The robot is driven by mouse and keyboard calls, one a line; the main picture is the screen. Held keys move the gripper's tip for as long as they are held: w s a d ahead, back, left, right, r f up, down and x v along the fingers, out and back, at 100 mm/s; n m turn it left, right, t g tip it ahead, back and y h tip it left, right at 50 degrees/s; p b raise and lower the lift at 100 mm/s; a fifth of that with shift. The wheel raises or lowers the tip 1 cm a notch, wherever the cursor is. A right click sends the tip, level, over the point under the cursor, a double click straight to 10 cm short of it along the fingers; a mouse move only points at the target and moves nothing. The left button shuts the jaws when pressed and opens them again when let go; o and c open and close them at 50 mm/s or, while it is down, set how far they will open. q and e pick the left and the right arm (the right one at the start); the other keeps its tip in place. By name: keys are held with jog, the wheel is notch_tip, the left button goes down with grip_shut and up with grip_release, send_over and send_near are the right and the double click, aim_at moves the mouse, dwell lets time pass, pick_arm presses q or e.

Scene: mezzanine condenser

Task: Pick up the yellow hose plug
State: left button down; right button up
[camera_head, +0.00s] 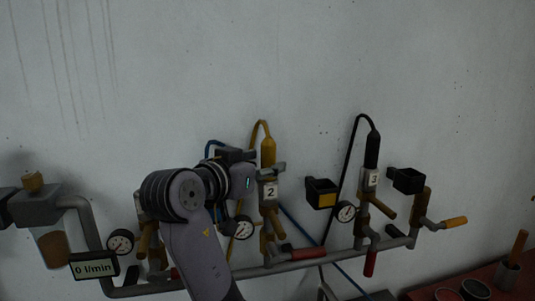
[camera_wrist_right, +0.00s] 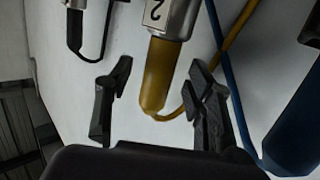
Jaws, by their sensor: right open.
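The yellow hose plug (camera_head: 268,152) sits upright in the port labelled 2, with a yellow hose looping from its top. In the right wrist view the plug (camera_wrist_right: 157,80) points down between the fingers of my right gripper (camera_wrist_right: 160,88), with wall visible on both sides of it. My right gripper is open and shows no contact with the plug. In the head view my right gripper (camera_head: 262,160) is beside the plug and partly hidden by its own wrist. My left gripper is not in view.
A black plug (camera_head: 372,151) stands in port 3 to the right. A blue hose (camera_head: 213,147) runs behind my arm. Gauges, black boxes and valve handles crowd the grey pipe (camera_head: 300,264) below. The wall above is clear. A red surface (camera_head: 420,294) holds several cups at lower right.

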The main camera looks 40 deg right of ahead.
jog(key=x, duration=0.3)
jog(key=shift+s, duration=0.1)
jog(key=shift+a, duration=0.2)
jog(key=shift+a+r, duration=0.1)
jog(key=shift+c, duration=1.2)
jog(key=c, duration=0.4)
grip_shut()
